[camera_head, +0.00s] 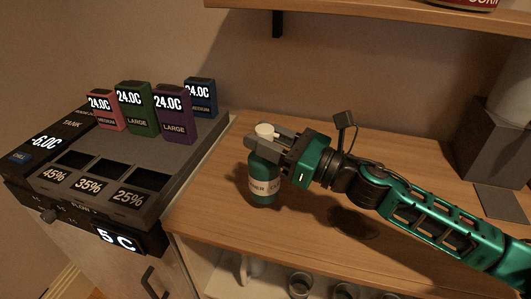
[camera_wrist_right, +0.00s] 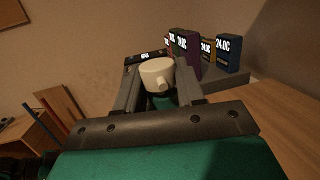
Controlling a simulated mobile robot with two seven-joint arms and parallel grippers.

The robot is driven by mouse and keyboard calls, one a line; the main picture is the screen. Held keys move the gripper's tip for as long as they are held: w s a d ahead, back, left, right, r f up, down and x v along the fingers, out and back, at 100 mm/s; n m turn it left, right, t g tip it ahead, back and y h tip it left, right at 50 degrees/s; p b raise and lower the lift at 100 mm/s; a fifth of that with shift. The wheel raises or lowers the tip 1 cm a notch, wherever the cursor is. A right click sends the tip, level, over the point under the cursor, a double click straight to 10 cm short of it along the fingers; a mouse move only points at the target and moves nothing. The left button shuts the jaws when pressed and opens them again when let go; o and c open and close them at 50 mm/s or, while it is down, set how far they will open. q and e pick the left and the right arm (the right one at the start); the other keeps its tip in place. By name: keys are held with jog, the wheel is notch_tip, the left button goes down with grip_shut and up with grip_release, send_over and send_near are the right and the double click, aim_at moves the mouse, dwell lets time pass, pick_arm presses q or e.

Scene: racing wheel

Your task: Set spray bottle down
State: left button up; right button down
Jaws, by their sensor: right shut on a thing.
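The spray bottle (camera_head: 264,183) is a teal bottle with a pale label and a cream spray head. It is upright at the left part of the wooden counter (camera_head: 410,172). My right gripper (camera_head: 262,143) comes in from the right and is shut on the bottle near its top, just below the spray head. In the right wrist view the cream spray head (camera_wrist_right: 157,74) shows between the two fingers (camera_wrist_right: 160,90). I cannot tell for sure whether the bottle's base touches the counter. My left gripper is not in view.
A dark machine (camera_head: 150,150) with numbered displays and several coloured boxes stands left of the bottle. A grey box-shaped device (camera_head: 492,140) stands at the far right. A shelf (camera_head: 400,14) hangs above. Cups (camera_head: 300,284) sit below the counter.

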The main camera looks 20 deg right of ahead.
aim_at(264, 171)
jog(key=shift+f, duration=1.4)
jog(key=shift+f+b, duration=0.15)
jog(key=shift+b, duration=0.3)
jog(key=c, duration=1)
grip_release()
jog(key=shift+c, duration=0.2)
jog(key=o, duration=0.3)
jog(key=shift+o, duration=0.2)
